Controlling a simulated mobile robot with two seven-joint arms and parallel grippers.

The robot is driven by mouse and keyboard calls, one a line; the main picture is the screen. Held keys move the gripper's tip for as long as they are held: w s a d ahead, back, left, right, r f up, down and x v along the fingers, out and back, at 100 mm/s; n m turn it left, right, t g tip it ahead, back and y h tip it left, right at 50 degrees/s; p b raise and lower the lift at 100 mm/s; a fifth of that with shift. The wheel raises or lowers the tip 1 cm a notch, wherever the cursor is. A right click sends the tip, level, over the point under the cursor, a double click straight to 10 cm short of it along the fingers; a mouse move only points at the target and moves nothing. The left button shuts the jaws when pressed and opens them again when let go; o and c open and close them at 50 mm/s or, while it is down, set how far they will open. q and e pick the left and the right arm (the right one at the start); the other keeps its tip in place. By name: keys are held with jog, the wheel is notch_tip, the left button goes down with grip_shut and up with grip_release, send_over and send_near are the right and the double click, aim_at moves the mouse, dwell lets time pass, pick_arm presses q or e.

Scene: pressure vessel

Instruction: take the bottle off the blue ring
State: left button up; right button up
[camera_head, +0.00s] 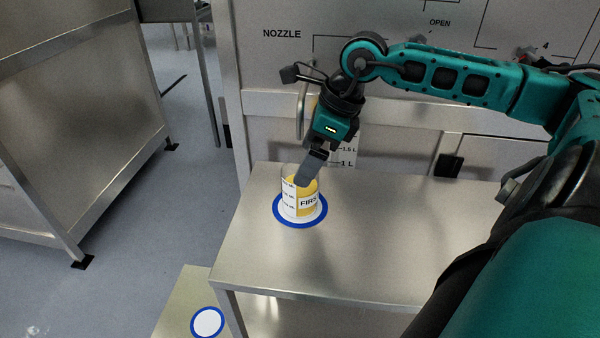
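My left gripper is not in view.
The steel table (270,264) is clear around the ring. A second blue ring with a white middle (208,322) lies on a lower surface at the bottom left. A panel marked "NOZZLE" (282,60) stands behind. A steel cabinet (65,110) is at left.

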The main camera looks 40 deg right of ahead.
jog(key=shift+x, duration=1.1)
jog(key=c, duration=1.5)
